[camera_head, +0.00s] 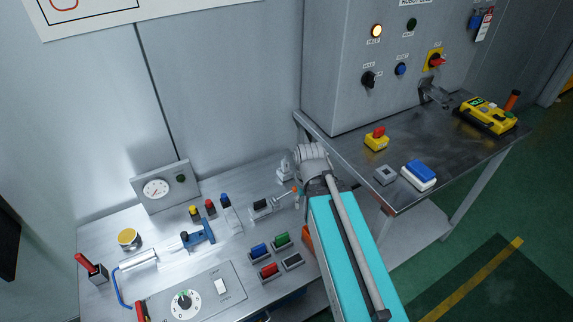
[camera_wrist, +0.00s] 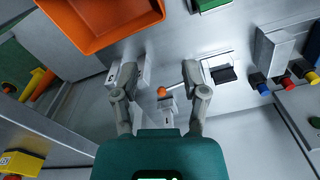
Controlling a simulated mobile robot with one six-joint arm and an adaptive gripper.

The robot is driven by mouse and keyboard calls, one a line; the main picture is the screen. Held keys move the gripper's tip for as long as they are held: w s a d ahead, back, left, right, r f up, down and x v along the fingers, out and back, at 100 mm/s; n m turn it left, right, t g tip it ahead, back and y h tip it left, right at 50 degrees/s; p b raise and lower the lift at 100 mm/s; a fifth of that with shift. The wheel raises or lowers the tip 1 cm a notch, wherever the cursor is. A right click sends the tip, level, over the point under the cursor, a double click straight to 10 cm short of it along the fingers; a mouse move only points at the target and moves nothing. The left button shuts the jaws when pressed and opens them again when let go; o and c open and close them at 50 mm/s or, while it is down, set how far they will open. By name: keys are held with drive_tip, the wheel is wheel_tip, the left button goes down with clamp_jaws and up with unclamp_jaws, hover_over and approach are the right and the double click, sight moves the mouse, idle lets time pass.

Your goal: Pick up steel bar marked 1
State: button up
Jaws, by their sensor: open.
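My gripper (camera_wrist: 160,74) is open in the wrist view, with its two fingers apart and nothing held between them. A small orange ball tip (camera_wrist: 162,92) on a grey fitting (camera_wrist: 168,108) shows between and behind the fingers. A pale grey block (camera_wrist: 145,64) shows right beside the left finger, partly covered by it. I cannot read a mark 1 anywhere, so I cannot tell which piece is the steel bar. In the head view my arm hides most of the gripper; the orange tip (camera_head: 295,188) shows at its left.
An orange bin (camera_wrist: 100,22) lies near the left finger. A black-handled fixture (camera_wrist: 224,74) stands to the right. A grey cabinet (camera_head: 340,60) stands behind the right table (camera_head: 420,150).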

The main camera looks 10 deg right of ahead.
drive_tip(key=shift+w+a, duration=0.1)
drive_tip(key=shift+o, duration=1.4)
drive_tip(key=shift+w, duration=0.1)
drive_tip(key=n+t+h+b, duration=0.4)
drive_tip(key=n+h+b, duration=0.9)
drive_tip(key=n+b, duration=0.65)
approach(282, 162)
drive_tip(key=a+n+p, duration=0.2)
drive_tip(key=shift+s+r, duration=0.35)
drive_tip(key=shift+r, duration=0.15)
drive_tip(key=shift+d, duration=0.15)
drive_tip(key=shift+b+x, duration=1.6)
drive_tip(key=shift+x, duration=2.65)
